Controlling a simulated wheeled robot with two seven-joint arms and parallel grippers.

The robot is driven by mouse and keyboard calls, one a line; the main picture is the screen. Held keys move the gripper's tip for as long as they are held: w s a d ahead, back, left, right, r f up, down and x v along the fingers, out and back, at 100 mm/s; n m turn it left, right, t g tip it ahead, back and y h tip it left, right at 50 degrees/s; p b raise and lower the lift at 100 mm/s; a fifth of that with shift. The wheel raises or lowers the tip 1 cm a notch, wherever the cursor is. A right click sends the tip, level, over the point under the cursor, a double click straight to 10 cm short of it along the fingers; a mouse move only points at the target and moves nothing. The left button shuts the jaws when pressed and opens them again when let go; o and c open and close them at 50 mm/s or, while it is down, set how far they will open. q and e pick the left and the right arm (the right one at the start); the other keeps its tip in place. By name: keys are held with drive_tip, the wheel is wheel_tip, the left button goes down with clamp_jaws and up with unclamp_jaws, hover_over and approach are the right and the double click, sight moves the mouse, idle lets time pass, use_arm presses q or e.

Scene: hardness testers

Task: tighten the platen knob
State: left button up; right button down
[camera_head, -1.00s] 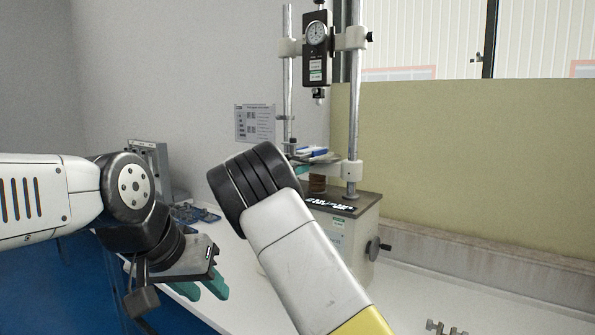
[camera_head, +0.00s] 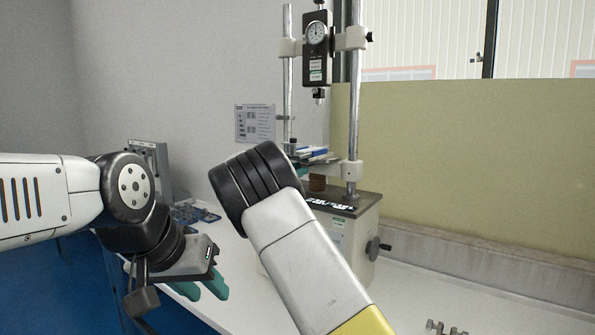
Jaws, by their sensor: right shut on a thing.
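The hardness tester stand (camera_head: 352,226) is on the white bench, with a dial gauge (camera_head: 316,40) held between two upright posts. Its platen (camera_head: 314,157) shows behind my right arm. A small dark part (camera_head: 291,145) is at the platen's left end; I cannot tell whether it is the platen knob. A dark crank handle (camera_head: 378,247) projects from the base's right side. My right arm covers the stand's left part, and its gripper is hidden behind that arm. My left gripper (camera_head: 202,290) hangs low over the bench's left edge, its green fingers apart and empty, well away from the stand.
A grey device (camera_head: 147,165) and blue parts (camera_head: 190,214) are at the back left of the bench. A small metal piece (camera_head: 443,328) lies at the front right. The white bench right of the stand (camera_head: 470,295) is mostly clear. A tan panel (camera_head: 450,160) stands behind.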

drive_tip(key=shift+m, duration=0.3)
drive_tip(key=c, duration=1.2)
unclamp_jaws()
drive_tip(key=shift+c, duration=0.2)
drive_tip(key=v, duration=0.7)
drive_tip(key=shift+s+a, duration=0.25)
drive_tip(key=shift+s, duration=0.05)
